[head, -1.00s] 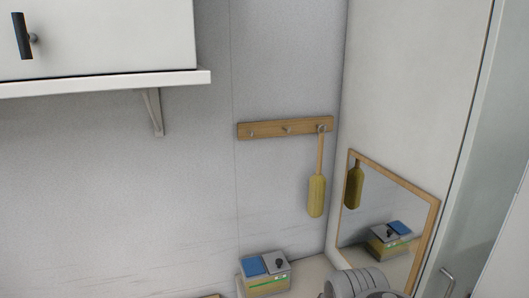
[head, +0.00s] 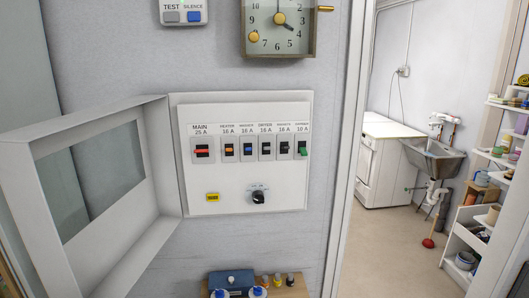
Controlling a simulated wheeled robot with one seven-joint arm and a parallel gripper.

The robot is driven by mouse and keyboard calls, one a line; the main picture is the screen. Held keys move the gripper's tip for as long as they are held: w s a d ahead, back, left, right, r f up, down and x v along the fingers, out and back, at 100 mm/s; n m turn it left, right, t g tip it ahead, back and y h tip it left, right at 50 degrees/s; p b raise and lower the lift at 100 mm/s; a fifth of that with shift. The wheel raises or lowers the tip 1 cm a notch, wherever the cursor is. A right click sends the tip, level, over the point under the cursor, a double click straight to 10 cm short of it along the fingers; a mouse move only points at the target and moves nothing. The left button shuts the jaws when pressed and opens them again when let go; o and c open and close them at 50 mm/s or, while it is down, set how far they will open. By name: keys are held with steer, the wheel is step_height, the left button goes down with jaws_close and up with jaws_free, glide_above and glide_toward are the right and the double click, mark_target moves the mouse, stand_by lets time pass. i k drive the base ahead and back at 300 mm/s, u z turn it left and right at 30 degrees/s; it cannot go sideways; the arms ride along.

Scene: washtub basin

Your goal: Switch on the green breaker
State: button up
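The breaker panel (head: 230,188) is on the grey wall in the head view. Its windowed door (head: 27,190) stands open to the left. The green breaker (head: 303,152) is at the far right end of the row, labelled 10 A. Its green lever sits low in its slot, lower than the levers beside it look. My gripper is not in view.
Other breakers are the red main (head: 202,151), orange (head: 229,149), blue (head: 248,149) and two black ones. Below are a yellow piece (head: 213,197) and a black knob (head: 258,197). A wooden shelf (head: 291,291) holds small items underneath. A doorway opens at right.

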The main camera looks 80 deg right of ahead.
mark_target(303, 150)
steer(key=z, duration=3.85)
steer(key=k, duration=0.9)
steer(key=u, duration=0.9)
steer(key=i, duration=0.5)
